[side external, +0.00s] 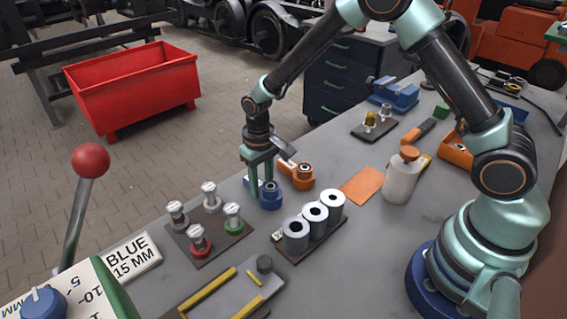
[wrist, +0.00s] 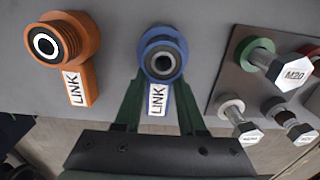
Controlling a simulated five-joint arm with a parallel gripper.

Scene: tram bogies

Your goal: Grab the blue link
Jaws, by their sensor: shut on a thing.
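The blue link (side external: 270,196) is on the grey bench near its far edge, with a round bushing end and a short arm labelled LINK. In the wrist view the blue link (wrist: 164,58) lies centred, its labelled arm between my two green fingers. My gripper (side external: 259,185) is shut on that arm from above, with the ring end sticking out beyond the fingers. I cannot tell whether the link still touches the bench.
An orange link (side external: 302,177) lies close beside the blue one; it also shows in the wrist view (wrist: 88,55). A plate of bolts (side external: 209,236) and a rack of grey cylinders (side external: 296,233) stand nearby. A BLUE 15 MM sign (side external: 131,258) lies front left.

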